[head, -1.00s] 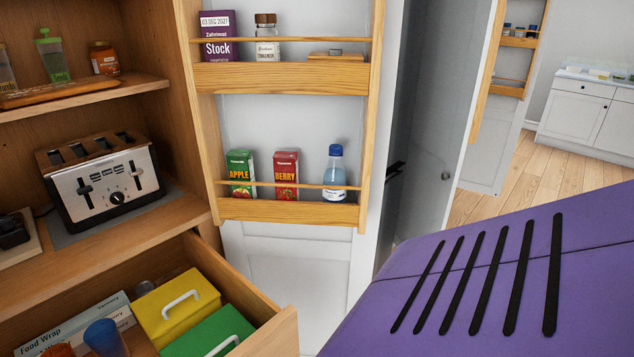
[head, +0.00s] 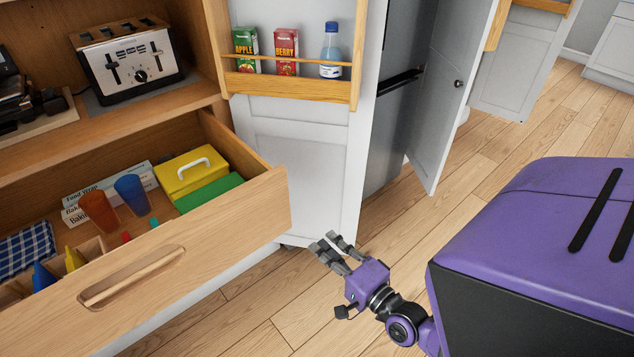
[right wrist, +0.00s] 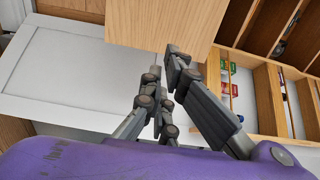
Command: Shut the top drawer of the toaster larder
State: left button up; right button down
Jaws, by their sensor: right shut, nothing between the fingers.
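The top drawer (head: 215,235) of the toaster larder is pulled out, with a slot handle cut in its wooden front. It holds a yellow box (head: 190,172), a green box, cups, cartons and a blue checked cloth. The toaster (head: 127,60) stands on the shelf above. My right gripper (head: 332,245) is shut and empty, just right of the drawer front's right end and apart from it in the head view. In the right wrist view the gripper (right wrist: 170,65) shows in front of a wooden panel (right wrist: 165,25), likely the drawer front; contact cannot be told. My left gripper is not in view.
The open larder door (head: 300,175) stands behind the drawer, its rack (head: 290,88) holding two juice cartons and a bottle. A grey door (head: 440,90) stands farther right.

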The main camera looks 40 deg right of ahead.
send_near(283, 205)
jog(key=w+p, duration=0.1)
jog(key=w, duration=0.4)
jog(key=shift+w+r+p, duration=0.2)
jog(key=shift+w+p, duration=0.1)
jog(key=shift+p, duration=0.05)
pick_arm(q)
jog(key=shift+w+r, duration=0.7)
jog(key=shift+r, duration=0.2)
pick_arm(e)
jog(key=shift+w+f, duration=0.1)
jog(key=shift+w, duration=0.55)
